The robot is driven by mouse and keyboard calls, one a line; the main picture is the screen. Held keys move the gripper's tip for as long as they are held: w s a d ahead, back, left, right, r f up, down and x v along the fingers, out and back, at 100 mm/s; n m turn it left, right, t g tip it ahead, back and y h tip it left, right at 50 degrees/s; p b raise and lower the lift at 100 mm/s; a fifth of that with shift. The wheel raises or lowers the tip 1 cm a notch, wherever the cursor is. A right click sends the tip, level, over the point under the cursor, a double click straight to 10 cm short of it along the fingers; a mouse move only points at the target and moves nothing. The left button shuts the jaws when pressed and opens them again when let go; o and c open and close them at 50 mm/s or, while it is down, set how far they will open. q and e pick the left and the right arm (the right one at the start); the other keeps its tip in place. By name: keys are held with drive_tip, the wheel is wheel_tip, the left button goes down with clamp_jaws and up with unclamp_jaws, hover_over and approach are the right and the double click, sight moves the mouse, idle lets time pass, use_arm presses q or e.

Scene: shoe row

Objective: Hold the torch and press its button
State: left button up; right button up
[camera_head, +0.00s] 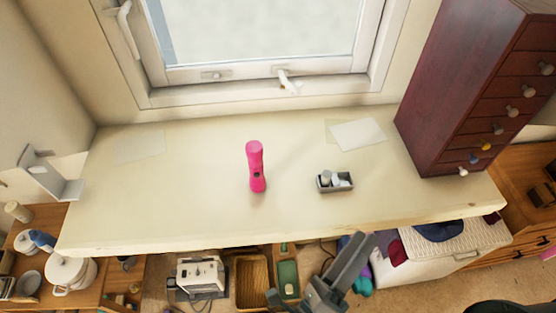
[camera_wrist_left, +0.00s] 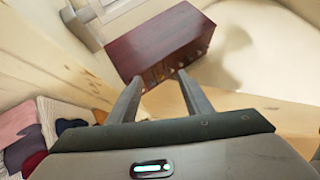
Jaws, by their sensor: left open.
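A pink torch (camera_head: 255,165) stands on the cream worktop (camera_head: 200,205), left of the middle in the head view. It looks upright, with its wider end at the top. A small dark spot shows on its near side; I cannot tell for sure that it is the button. My left gripper (camera_head: 362,241) is open and empty, in front of the worktop's near edge, to the right of the torch and well apart from it. In the left wrist view its two fingers (camera_wrist_left: 160,77) are spread, and the torch does not show. My right gripper is not in view.
A small grey box (camera_head: 334,188) with items in it stands right of the torch. A dark red drawer cabinet (camera_head: 450,90) is at the right end, also in the wrist view (camera_wrist_left: 160,42). A metal bookend (camera_head: 50,178) is at the left. The worktop around the torch is clear.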

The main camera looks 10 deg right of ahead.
use_arm(q)
drive_tip(key=a+r+n+t+h, duration=0.1)
drive_tip(key=a+r, duration=0.2)
drive_tip(key=r, duration=0.3)
drive_tip(key=a+r+t+h, duration=0.1)
drive_tip(key=a+r+t, duration=0.15)
drive_tip(key=r, duration=0.35)
drive_tip(key=w+a+r+m+g+y, duration=0.1)
drive_tip(key=w+a+m+g, duration=0.6)
drive_tip(key=w+m, duration=0.25)
drive_tip(key=w+a+r+m+g, duration=0.2)
drive_tip(key=w+a+m+g, duration=0.5)
drive_tip(key=m, duration=0.4)
drive_tip(key=w+a+f+m+g, duration=0.1)
drive_tip(key=a+f, duration=0.2)
drive_tip(key=f, duration=0.2)
drive_tip(key=w+a+f+m+g+y, duration=0.1)
drive_tip(key=w+a+f+g, duration=0.1)
drive_tip(key=f, duration=0.3)
drive_tip(key=w+a+f+m+g+y, duration=0.1)
drive_tip(key=a+f, duration=0.3)
drive_tip(key=f, duration=0.1)
drive_tip(key=shift+w+a+f+g, duration=0.1)
drive_tip(key=shift+w+a+g, duration=0.15)
drive_tip(key=shift+a+f, duration=0.25)
drive_tip(key=shift+f, duration=0.05)
drive_tip(key=shift+d, duration=0.15)
